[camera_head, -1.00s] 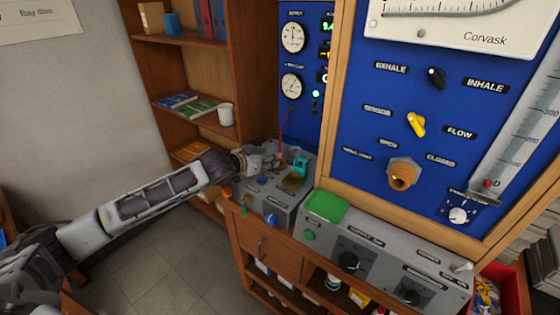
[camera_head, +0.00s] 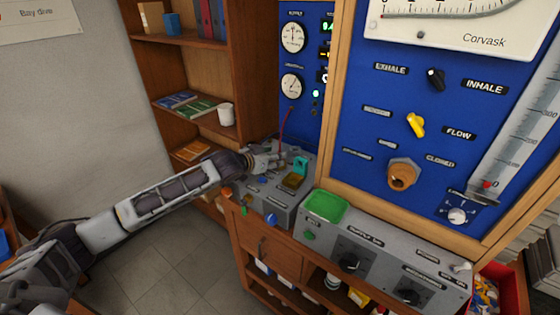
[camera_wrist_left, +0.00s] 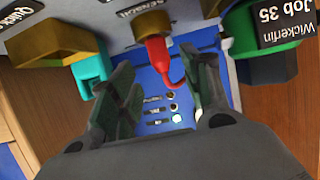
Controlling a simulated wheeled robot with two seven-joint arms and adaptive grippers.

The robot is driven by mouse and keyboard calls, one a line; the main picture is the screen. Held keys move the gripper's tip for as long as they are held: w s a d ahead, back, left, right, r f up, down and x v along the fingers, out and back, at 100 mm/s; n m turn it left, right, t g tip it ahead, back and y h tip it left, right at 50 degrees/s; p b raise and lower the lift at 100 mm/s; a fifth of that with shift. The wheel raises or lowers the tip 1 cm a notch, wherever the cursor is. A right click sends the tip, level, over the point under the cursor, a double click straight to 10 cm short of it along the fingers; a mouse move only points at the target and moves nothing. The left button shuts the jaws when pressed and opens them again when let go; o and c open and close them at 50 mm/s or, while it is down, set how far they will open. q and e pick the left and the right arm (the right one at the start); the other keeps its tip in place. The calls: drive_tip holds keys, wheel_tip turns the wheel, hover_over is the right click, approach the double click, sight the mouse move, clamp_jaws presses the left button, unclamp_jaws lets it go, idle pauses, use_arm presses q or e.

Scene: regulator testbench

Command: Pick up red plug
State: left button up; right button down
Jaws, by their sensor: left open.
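The red plug (camera_wrist_left: 157,55) sits in a brass-coloured socket (camera_wrist_left: 152,22) on the grey bench panel in the left wrist view. A red cable curves from it; the cable also shows in the head view (camera_head: 283,124), rising against the blue panel. My left gripper (camera_wrist_left: 165,88) is open, with its two fingers apart on either side of the plug and cable. I cannot tell whether either finger touches the plug. In the head view my left gripper (camera_head: 276,158) is over the back of the grey box and hides the plug. My right gripper is not in view.
A teal part (camera_wrist_left: 90,68) and another brass fitting (camera_wrist_left: 70,40) are close to one finger. A green part (camera_wrist_left: 245,28) with a dark label is near the other. The grey box (camera_head: 284,207) stands beside a green-topped console (camera_head: 325,205). A bookshelf (camera_head: 185,75) is behind.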

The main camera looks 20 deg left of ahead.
use_arm(q)
drive_tip(key=shift+x, duration=1.9)
drive_tip(key=shift+a, duration=0.1)
drive_tip(key=shift+c, duration=0.2)
clamp_jaws()
drive_tip(key=shift+r, duration=5)
